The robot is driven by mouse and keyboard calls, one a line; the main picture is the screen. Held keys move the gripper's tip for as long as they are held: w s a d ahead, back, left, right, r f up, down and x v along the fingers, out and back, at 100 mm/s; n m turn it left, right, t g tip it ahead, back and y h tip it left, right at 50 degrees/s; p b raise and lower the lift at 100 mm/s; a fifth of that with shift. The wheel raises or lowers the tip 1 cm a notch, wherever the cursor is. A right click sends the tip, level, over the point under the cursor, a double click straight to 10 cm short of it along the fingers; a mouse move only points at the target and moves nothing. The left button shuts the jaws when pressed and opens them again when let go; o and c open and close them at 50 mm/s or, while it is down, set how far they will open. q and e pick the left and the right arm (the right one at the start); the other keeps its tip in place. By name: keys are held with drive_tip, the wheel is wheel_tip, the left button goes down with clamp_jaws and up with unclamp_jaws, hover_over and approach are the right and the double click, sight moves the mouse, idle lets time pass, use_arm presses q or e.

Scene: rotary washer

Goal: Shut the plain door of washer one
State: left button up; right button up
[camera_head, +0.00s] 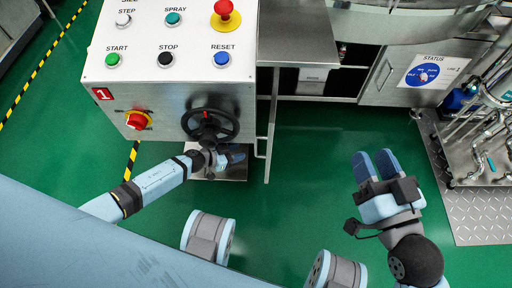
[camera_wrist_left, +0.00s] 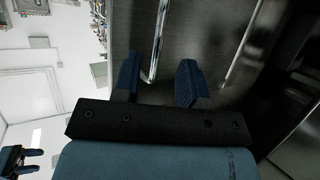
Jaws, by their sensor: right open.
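A thin metal panel (camera_head: 272,125), seen nearly edge-on in the head view, stands out from the dark opening under the steel counter; it looks like the plain door, standing open. A bar handle runs along its left side. My left gripper (camera_head: 240,156) is just left of this handle, below the black handwheel. In the left wrist view, my left gripper (camera_wrist_left: 158,80) is open, with a shiny metal bar (camera_wrist_left: 159,35) reaching down between its fingertips. Contact is not clear. My right gripper (camera_head: 377,165) is open and empty over the green floor, away from the door.
The control console (camera_head: 160,75) with buttons, a red rotary switch (camera_head: 138,120) and the handwheel (camera_head: 210,125) stands at left. A steel cabinet door with a STATUS sign (camera_head: 428,73) is at upper right. Pipework (camera_head: 490,125) stands on a plate at right. The middle floor is clear.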

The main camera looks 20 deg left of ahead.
sight(256, 146)
use_arm(q)
drive_tip(key=b+x, duration=0.1)
drive_tip(key=x, duration=0.1)
drive_tip(key=b+x, duration=0.1)
drive_tip(key=x, duration=0.2)
drive_tip(key=r+b+x, duration=0.1)
drive_tip(key=x, duration=0.2)
drive_tip(key=shift+w+d+r, duration=0.1)
drive_tip(key=shift+w+d, duration=0.1)
use_arm(e)
wheel_tip(256, 146, down, 5)
drive_tip(key=shift+a+n+g, duration=0.15)
drive_tip(key=shift+n+g, duration=0.15)
drive_tip(key=shift+g, duration=0.8)
use_arm(q)
drive_tip(key=shift+c, duration=0.2)
clamp_jaws()
